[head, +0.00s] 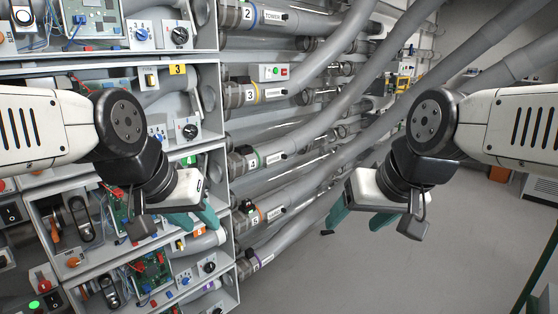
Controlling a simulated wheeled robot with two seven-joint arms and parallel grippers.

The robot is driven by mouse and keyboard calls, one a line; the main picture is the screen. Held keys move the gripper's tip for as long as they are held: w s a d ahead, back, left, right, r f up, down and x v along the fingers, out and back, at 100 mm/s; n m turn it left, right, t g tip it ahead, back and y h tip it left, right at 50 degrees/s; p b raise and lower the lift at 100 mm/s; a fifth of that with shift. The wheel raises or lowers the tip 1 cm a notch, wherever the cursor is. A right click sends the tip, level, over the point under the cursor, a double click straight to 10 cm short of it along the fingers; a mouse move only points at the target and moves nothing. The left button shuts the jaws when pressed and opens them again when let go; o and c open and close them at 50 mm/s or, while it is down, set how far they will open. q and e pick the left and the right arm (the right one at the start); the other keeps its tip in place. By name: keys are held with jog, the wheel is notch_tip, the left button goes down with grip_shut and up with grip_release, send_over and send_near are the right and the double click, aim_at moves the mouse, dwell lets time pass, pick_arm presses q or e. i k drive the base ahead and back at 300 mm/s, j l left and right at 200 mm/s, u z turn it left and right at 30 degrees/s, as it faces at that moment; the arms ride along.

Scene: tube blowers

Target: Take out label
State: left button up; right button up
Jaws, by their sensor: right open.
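Several numbered labels show in the head view. White number labels, such as 2 (248,15) and 3 (250,94), sit on the tube collars. I cannot tell which label the task means. My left gripper (194,222) is in front of the lower shelves, its teal fingers pointing down. Whether they are apart is unclear. My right gripper (352,229) is open and empty over the floor, right of the tubes.
Shelf bays (222,165) with circuit boards, switches and knobs fill the left side. Grey tubes (345,70) run from them to the upper right. A small box with green and red buttons (273,72) sits among the tubes. The grey floor (460,250) at right is clear.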

aim_at(280, 156)
jog(key=i+j+z, duration=0.3)
jog(key=i, duration=0.3)
jog(key=i+j+z, duration=0.25)
jog(key=i, duration=0.35)
jog(key=i+j+z, duration=0.3)
jog(key=i, duration=0.25)
jog(key=j, duration=0.1)
